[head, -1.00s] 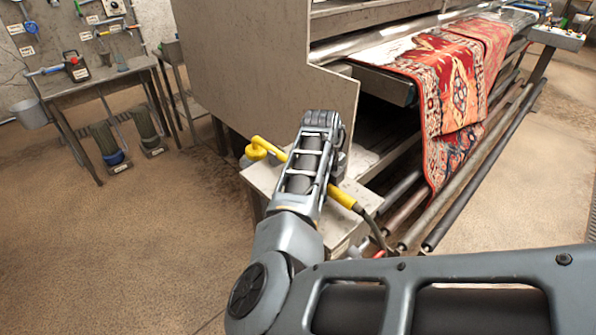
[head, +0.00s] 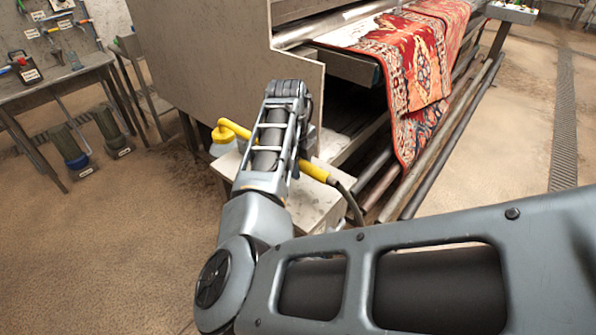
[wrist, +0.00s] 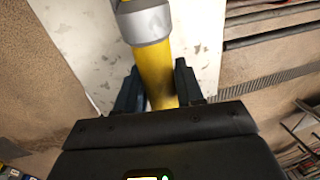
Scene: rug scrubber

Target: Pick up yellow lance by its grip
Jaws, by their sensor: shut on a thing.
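The yellow lance (head: 313,170) lies slantwise across my forearm's end in the head view, over a pale stand. In the wrist view my gripper (wrist: 159,88) is shut around the yellow part of the lance (wrist: 153,62), one dark finger on each side. A grey collar crosses the lance just beyond the fingers. I cannot tell its exact height above the stand.
The pale stand (head: 310,210) is under my gripper. The large machine with a red patterned rug (head: 418,75) and metal rollers is behind and right. A workbench (head: 55,85) is at far left. Floor is open at left.

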